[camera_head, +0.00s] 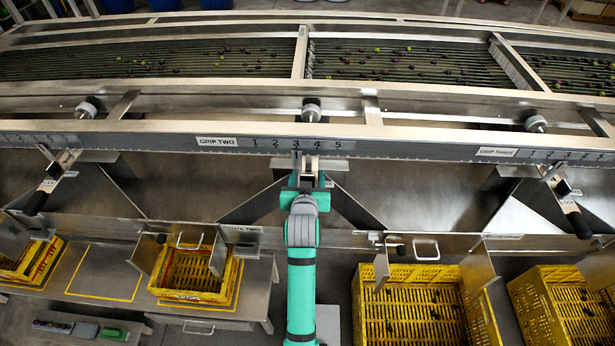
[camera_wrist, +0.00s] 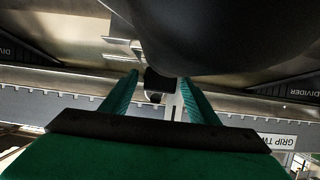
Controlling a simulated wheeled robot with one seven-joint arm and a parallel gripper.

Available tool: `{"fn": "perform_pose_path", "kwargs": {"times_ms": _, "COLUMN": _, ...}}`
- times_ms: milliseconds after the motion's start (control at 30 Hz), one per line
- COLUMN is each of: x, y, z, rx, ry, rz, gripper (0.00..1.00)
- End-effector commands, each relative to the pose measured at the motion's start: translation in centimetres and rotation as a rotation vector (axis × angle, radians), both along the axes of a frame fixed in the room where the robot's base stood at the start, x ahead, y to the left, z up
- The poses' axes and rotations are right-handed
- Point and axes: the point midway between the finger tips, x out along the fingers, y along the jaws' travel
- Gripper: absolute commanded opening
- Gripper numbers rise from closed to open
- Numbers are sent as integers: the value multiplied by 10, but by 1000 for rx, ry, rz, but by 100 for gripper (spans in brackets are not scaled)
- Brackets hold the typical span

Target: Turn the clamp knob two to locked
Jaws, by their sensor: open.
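My gripper (camera_head: 308,181) is at the middle station, below the numbered scale, with my arm covering most of that station's clamp. In the wrist view my gripper (camera_wrist: 159,78) is open, one teal finger on each side of a small black block (camera_wrist: 158,84), which looks like clamp knob two. The block lies in the gap between the fingers; I cannot tell whether they touch it. Its turn position and any lock mark are not readable. A large dark rounded shape (camera_wrist: 220,30), perhaps the station's handle, fills the top of the wrist view.
The GRIP TWO label (camera_head: 217,142) is on the rail left of my gripper. Neighbouring clamps with black handles stand at left (camera_head: 35,202) and right (camera_head: 578,222). A round roller-side knob (camera_head: 311,110) is above. Yellow crates (camera_head: 370,325) stand below.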

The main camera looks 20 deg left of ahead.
Motion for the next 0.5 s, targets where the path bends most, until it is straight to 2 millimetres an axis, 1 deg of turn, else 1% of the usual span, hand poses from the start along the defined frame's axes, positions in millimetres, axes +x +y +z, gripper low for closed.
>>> {"fn": "perform_pose_path", "kwargs": {"times_ms": 300, "x": 3, "y": 1, "z": 0, "rx": 0, "ry": -1, "rz": 0, "gripper": 55}}
{"fn": "perform_pose_path", "kwargs": {"times_ms": 333, "x": 3, "y": 1, "z": 0, "rx": 0, "ry": -1, "rz": 0, "gripper": 50}}
{"fn": "perform_pose_path", "kwargs": {"times_ms": 367, "x": 3, "y": 1, "z": 0, "rx": 0, "ry": -1, "rz": 0, "gripper": 43}}
{"fn": "perform_pose_path", "kwargs": {"times_ms": 400, "x": 2, "y": 1, "z": 0, "rx": 0, "ry": -1, "rz": 0, "gripper": 33}}
{"fn": "perform_pose_path", "kwargs": {"times_ms": 467, "x": 2, "y": 0, "z": 0, "rx": 0, "ry": -1, "rz": 0, "gripper": 19}}
{"fn": "perform_pose_path", "kwargs": {"times_ms": 500, "x": 2, "y": 0, "z": 0, "rx": 0, "ry": -1, "rz": 0, "gripper": 13}}
